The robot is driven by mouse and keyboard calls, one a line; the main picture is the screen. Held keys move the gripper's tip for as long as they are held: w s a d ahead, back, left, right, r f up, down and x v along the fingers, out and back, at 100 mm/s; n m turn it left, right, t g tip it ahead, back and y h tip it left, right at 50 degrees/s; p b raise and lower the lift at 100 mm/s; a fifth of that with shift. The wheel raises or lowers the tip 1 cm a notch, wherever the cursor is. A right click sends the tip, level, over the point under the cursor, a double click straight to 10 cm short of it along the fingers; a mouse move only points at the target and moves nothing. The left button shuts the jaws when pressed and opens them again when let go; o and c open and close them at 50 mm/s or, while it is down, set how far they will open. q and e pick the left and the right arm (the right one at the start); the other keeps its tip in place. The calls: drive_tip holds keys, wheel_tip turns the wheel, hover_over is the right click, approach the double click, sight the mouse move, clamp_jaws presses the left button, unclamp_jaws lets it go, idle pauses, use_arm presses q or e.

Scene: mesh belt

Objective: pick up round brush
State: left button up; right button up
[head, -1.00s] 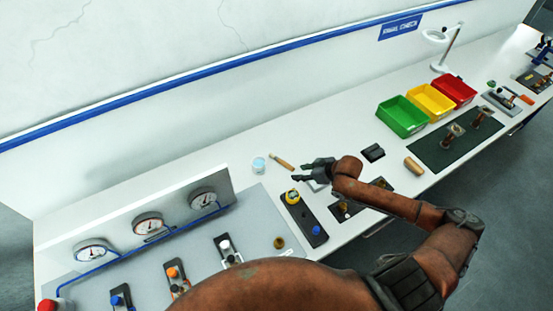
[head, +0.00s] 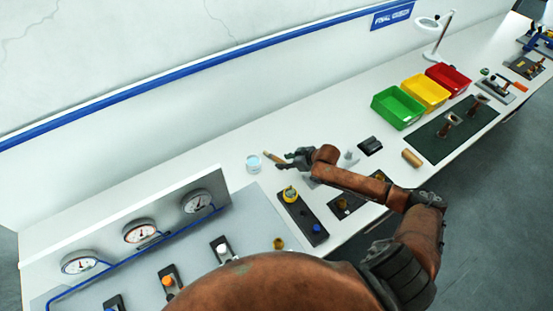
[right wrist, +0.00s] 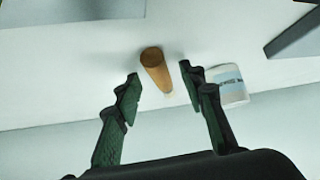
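The round brush shows as a tan wooden handle (head: 269,156) lying on the white bench, its far part hidden by my right gripper. In the right wrist view its rounded brown end (right wrist: 154,66) lies between and just beyond the fingertips, apart from both. My right gripper (head: 282,161) is at the brush's right end, low over the bench. In the right wrist view this gripper (right wrist: 160,80) is open and empty, with the fingers either side of the brush. My left gripper is not in view.
A small white jar with a blue label (head: 253,163) stands close left of the brush; it also shows near the right finger in the right wrist view (right wrist: 232,86). A dark valve plate (head: 303,217) lies nearer. Green (head: 398,107), yellow and red bins stand farther right.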

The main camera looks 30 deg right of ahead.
drive_tip(key=shift+w+f, duration=0.15)
drive_tip(key=shift+f, duration=0.05)
drive_tip(key=shift+c, duration=0.3)
clamp_jaws()
